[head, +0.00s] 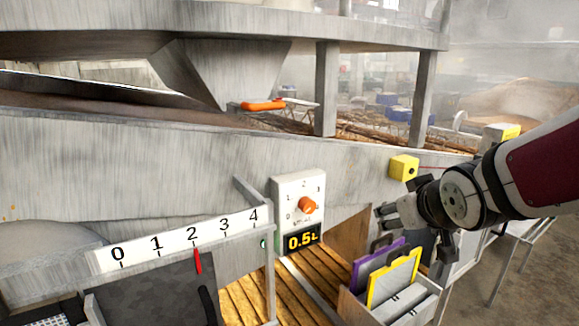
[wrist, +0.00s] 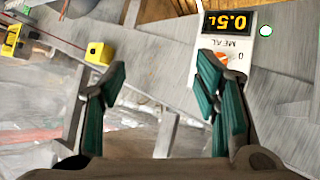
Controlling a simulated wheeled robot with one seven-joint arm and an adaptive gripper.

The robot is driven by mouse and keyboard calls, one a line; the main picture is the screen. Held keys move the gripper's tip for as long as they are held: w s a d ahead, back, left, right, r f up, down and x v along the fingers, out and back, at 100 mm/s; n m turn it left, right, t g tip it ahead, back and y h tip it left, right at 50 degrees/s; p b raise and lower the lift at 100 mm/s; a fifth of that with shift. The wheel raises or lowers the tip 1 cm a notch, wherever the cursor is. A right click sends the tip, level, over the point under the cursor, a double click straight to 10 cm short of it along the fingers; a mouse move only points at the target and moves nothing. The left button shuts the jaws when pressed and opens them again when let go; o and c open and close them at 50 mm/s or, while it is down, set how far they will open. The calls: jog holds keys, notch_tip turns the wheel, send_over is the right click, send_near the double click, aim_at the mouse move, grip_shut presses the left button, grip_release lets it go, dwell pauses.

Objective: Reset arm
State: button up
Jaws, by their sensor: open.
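My gripper (head: 415,215) is at the right of the head view, in front of the grey machine wall and above a bin of coloured panels. In the wrist view my gripper (wrist: 163,105) shows two teal-padded fingers spread apart with nothing between them. A white control panel (head: 297,187) with an orange knob (head: 307,205) and a display reading 0.5L (head: 302,240) stands to the left of my gripper. In the wrist view the display (wrist: 231,22) appears upside down, and the right finger partly covers the orange knob (wrist: 222,58).
A yellow box (head: 403,168) sits on the wall just above my gripper. The bin (head: 362,312) below holds purple and yellow-framed panels. A scale marked 0 to 4 (head: 185,237) with a red pointer (head: 197,261) is at left. An orange handle (head: 262,105) is under the hopper.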

jog(key=s+a+m+g, duration=0.2)
jog(key=s+g, duration=0.3)
jog(key=s, duration=1.8)
jog(key=shift+s+a+r+m+y, duration=0.15)
jog(key=shift+s+a+m+y, duration=0.1)
jog(key=shift+m+y, duration=0.05)
